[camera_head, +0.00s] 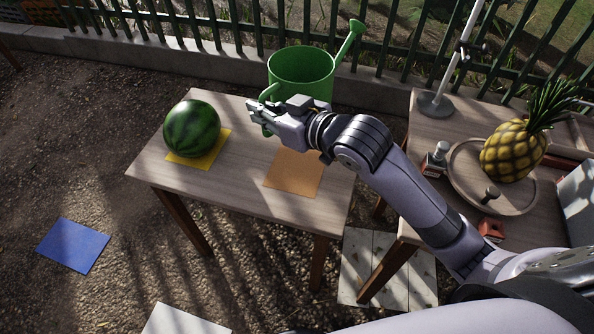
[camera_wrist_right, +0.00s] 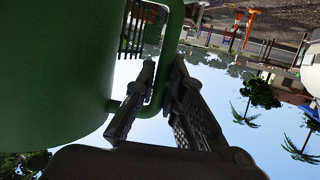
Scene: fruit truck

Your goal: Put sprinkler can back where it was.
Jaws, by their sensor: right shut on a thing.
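The green sprinkler can (camera_head: 300,68) is at the back right edge of the small wooden table (camera_head: 225,185), upright, with its spout (camera_head: 350,40) pointing up to the right. I cannot tell whether its base touches anything, as my arm hides its lower part. My right gripper (camera_head: 262,112) is shut on the can's handle. In the right wrist view, the can's green body (camera_wrist_right: 55,65) fills the left side, and the fingers of the right gripper (camera_wrist_right: 162,75) close on the handle (camera_wrist_right: 172,45). My left gripper is not in view.
A watermelon (camera_head: 191,128) sits on a yellow mat (camera_head: 212,158). A bare orange mat (camera_head: 294,173) lies on the table. A blue mat (camera_head: 73,245) lies on the ground. The right table holds a pineapple (camera_head: 514,148) on a round tray (camera_head: 465,172) and a pole stand (camera_head: 436,106). A fence runs behind.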

